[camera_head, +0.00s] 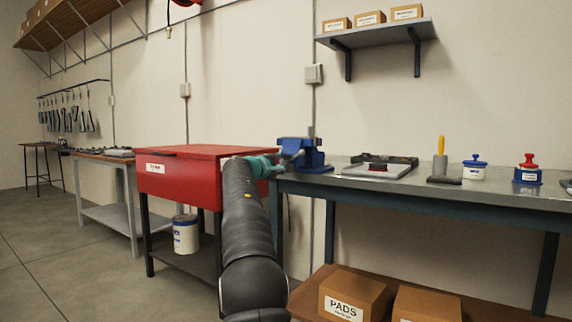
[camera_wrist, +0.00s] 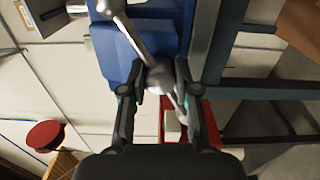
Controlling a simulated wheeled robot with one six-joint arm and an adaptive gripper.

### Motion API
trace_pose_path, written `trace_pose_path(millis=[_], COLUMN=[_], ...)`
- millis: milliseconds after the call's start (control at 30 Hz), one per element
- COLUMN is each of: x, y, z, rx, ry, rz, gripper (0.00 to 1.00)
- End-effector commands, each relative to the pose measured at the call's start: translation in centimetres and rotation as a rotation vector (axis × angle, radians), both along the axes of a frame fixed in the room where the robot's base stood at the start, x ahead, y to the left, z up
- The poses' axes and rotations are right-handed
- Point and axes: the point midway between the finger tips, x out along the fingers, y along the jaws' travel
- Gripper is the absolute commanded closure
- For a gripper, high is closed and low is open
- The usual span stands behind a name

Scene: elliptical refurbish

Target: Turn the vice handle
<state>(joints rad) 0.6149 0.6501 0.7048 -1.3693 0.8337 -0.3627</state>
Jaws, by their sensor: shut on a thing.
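The blue vice (camera_head: 308,154) is fixed at the left end of the grey workbench. It fills the upper middle of the wrist view (camera_wrist: 165,18). Its handle (camera_wrist: 135,38) is a grey metal bar with a knob at each end, slanting from upper left to lower right in the wrist view. My gripper (camera_wrist: 160,75) has its two dark fingers on either side of the handle's middle, near the screw hub, and is shut on it. In the head view my arm reaches forward to the vice and partly hides the gripper and handle.
A red cabinet (camera_head: 180,178) stands just left of the vice. On the workbench (camera_head: 345,180) are a grey tray (camera_head: 375,171), a yellow-handled tool (camera_head: 440,150), and white and blue containers (camera_head: 474,170). Cardboard boxes (camera_head: 352,296) sit on the lower shelf. The floor at left is clear.

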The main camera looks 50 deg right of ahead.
Motion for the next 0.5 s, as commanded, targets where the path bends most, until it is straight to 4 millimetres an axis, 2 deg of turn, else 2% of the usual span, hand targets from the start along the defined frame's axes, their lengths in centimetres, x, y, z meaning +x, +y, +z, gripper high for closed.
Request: trace_pose_path(millis=[367, 400, 500], x=[0.04, 0.06, 0.21], y=[0.17, 0.19, 0.35], z=[0.34, 0.33, 0.31], rx=[-0.004, -0.005, -0.004], ry=[-0.005, -0.004, -0.004], rz=[0.0, 0.0, 0.002], gripper=[1.0, 0.65, 0.45])
